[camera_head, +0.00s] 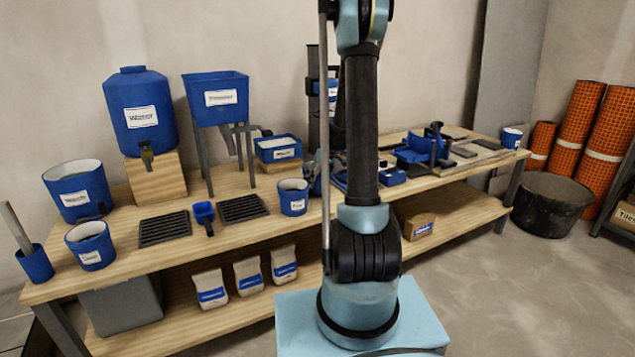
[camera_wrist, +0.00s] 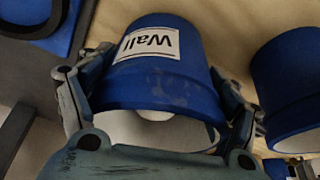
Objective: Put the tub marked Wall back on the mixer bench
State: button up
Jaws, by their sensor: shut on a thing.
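The tub marked Wall (camera_wrist: 158,82) is blue with a white label and pale inside. In the wrist view its label reads upside down and its open mouth faces the bottom of the picture. My gripper (camera_wrist: 165,75) is shut on this tub, with a finger on either side. In the head view my arm stands in front and hides most of the gripper and the held tub. The long wooden mixer bench (camera_head: 125,237) runs along the wall, and pale wood shows behind the tub in the wrist view. Whether the tub touches it, I cannot tell.
Another blue tub (camera_wrist: 285,85) stands close beside the held one in the wrist view. A small labelled tub (camera_head: 292,198) sits near the bench's front edge, beside a dark grate (camera_head: 242,208). A water container (camera_head: 141,108) and a hopper (camera_head: 217,98) stand at the back.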

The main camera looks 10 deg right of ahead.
jog(key=shift+f, duration=0.35)
jog(key=o, duration=2)
